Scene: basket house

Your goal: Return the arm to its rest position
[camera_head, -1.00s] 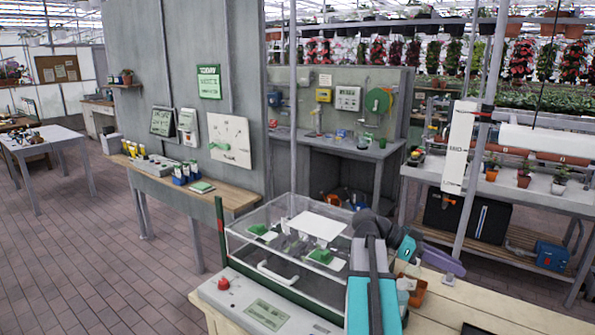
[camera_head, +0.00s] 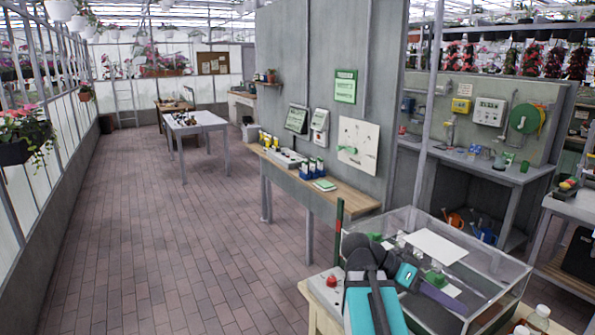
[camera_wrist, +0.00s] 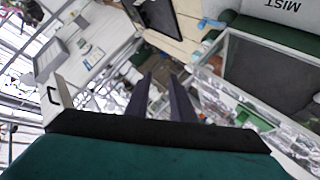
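My arm stands at the bottom of the head view, in front of the glass-walled case, with its teal link and dark joint bent over. My gripper (camera_head: 446,299) points to the right and slightly down, seen against the clear case (camera_head: 505,270). The head view does not show whether it touches the case. In the wrist view my gripper (camera_wrist: 160,82) shows two dark purple fingers with a gap between them and nothing held. The case also shows in the wrist view (camera_wrist: 228,52), to the right of the fingers.
A red button (camera_head: 332,281) and a dark green post (camera_head: 338,230) are left of my arm. White-capped bottles (camera_head: 540,316) stand at the lower right. A wooden wall shelf (camera_head: 335,196) and a grey workbench (camera_head: 490,167) are behind. The brick floor (camera_head: 170,270) at left is clear.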

